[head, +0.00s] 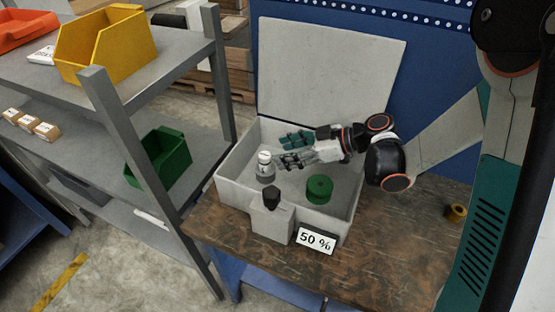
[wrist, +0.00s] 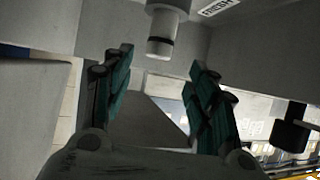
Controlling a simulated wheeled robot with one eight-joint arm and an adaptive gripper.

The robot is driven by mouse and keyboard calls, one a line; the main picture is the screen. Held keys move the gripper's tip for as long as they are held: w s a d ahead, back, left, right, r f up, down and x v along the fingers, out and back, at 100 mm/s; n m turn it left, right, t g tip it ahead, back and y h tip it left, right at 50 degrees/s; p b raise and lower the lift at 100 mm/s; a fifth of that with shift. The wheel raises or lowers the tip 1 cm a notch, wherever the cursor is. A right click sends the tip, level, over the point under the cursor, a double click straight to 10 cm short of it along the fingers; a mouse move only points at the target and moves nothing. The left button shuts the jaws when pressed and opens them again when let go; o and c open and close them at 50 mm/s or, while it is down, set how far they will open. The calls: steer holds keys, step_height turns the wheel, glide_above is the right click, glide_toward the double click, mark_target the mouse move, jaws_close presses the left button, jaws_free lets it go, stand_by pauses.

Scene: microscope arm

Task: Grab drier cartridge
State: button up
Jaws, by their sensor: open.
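An open grey case (head: 232,196) stands on the wooden table. In it, at the left, stands a small white-topped grey cylinder (head: 265,168), which looks like the drier cartridge, though no label shows. My gripper (head: 284,161) reaches into the case from the right, its fingers pointing left at the cylinder, close to it. In the wrist view a grey cylinder with a light end (wrist: 160,40) shows between and beyond the two spread teal finger pads (wrist: 163,62). The gripper is open and holds nothing. Whether a finger touches the cylinder is not clear.
The raised lid (head: 330,75) is behind; a shelf (head: 165,80) stands left.

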mark_target(267, 155)
steer(key=shift+w+a+f, duration=0.1)
steer(key=shift+a+f, duration=0.15)
steer(key=shift+f, duration=0.05)
steer(key=b+x, duration=0.3)
steer(key=x, duration=0.4)
steer(key=shift+w, duration=0.1)
steer(key=shift+d+r, duration=0.1)
steer(key=c, duration=1.2)
